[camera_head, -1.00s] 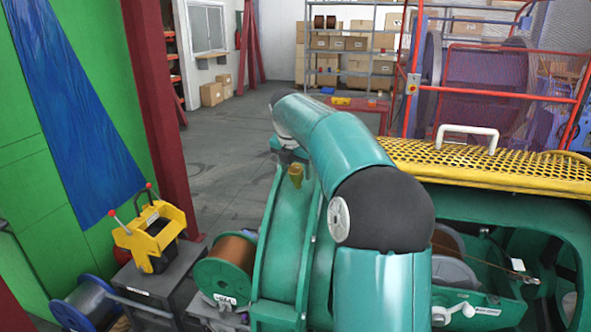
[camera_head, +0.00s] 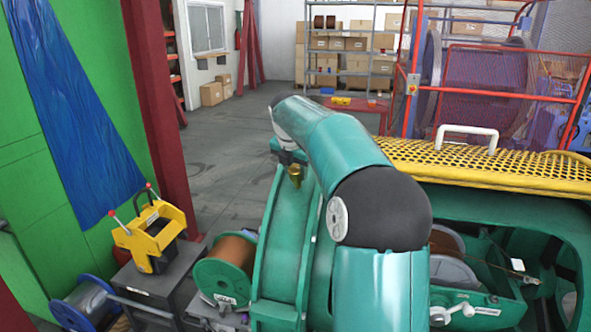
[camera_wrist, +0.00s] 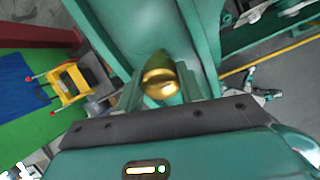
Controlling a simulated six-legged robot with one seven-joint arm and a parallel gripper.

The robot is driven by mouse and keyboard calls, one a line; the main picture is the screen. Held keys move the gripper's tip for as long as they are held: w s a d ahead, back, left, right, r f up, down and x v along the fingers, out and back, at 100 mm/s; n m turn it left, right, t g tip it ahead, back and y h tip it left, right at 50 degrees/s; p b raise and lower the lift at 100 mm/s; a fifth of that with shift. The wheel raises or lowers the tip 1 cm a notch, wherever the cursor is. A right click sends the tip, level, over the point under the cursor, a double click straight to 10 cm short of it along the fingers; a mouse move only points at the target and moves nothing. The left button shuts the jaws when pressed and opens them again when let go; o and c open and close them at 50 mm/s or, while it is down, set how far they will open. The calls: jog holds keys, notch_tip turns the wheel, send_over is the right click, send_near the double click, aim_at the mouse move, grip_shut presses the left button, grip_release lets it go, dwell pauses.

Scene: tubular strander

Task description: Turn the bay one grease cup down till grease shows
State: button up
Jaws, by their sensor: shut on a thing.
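The grease cup (camera_wrist: 160,78) is a small brass dome in the wrist view, standing on the green machine frame (camera_wrist: 150,30). My gripper (camera_wrist: 163,88) has its two fingers on either side of the cup and is shut on it. In the head view the brass cup (camera_head: 295,174) shows below the end of my arm, on top of the green curved rim (camera_head: 283,235). My fingers are small and partly hidden there. I cannot see any grease around the cup.
A copper wire spool (camera_head: 226,265) sits left of the rim. A yellow tool (camera_head: 155,235) with red-tipped handles stands on a grey cabinet. A yellow mesh guard (camera_head: 490,165) with a white handle lies to the right.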

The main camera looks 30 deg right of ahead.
jog(key=shift+a+r, duration=0.1)
jog(key=m, duration=0.4)
jog(key=shift+m, duration=0.4)
jog(key=m, duration=0.4)
jog(key=shift+a+m, duration=0.1)
jog(key=shift+m, duration=0.2)
jog(key=m, duration=0.4)
jog(key=shift+r+m, duration=0.1)
jog(key=shift+m, duration=0.2)
jog(key=m, duration=2.3)
